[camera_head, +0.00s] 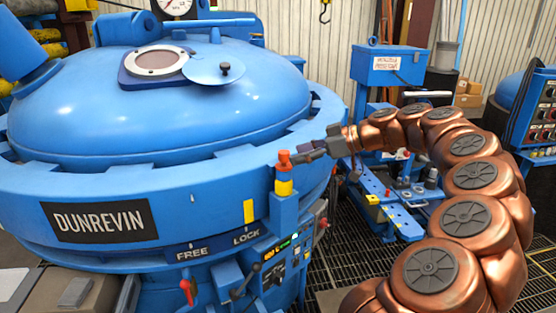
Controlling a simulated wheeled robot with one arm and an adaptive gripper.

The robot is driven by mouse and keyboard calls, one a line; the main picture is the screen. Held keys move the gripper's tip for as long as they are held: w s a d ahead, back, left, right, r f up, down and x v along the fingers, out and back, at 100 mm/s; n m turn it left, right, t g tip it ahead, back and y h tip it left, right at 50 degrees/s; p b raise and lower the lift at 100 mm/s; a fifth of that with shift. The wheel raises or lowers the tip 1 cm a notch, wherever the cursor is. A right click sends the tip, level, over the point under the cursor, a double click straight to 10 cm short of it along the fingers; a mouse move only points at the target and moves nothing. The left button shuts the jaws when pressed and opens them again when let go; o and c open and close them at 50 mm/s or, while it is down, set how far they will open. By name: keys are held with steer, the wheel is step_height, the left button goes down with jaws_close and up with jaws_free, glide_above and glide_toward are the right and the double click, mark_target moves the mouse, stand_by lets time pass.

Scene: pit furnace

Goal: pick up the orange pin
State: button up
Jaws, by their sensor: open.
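The orange pin (284,160) stands upright in the blue bracket (283,205) on the rim of the blue furnace. A yellow band (284,187) shows just below its orange top. My gripper (300,157) is open, just right of the pin's head and at about its height. The fingers point left toward the pin. I cannot tell from this view whether they touch it or reach around it. The lower part of the pin is hidden in the bracket.
The furnace lid (160,105) rises behind the pin. A control panel (282,250) with a lever and a red handle (187,291) sits below the rim. A blue workbench (385,200) stands behind my arm, over grating floor.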

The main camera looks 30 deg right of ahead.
mark_target(284, 158)
steer(key=shift+t, duration=0.3)
steer(key=w+f+p, duration=0.1)
steer(key=w, duration=0.1)
steer(key=w+a+f+p, duration=0.1)
steer(key=w, duration=0.1)
steer(key=w+f+p, duration=0.1)
steer(key=w, duration=0.1)
steer(key=shift+a+f, duration=0.25)
steer(key=shift+f, duration=0.05)
steer(key=shift+c, duration=0.2)
jaws_close()
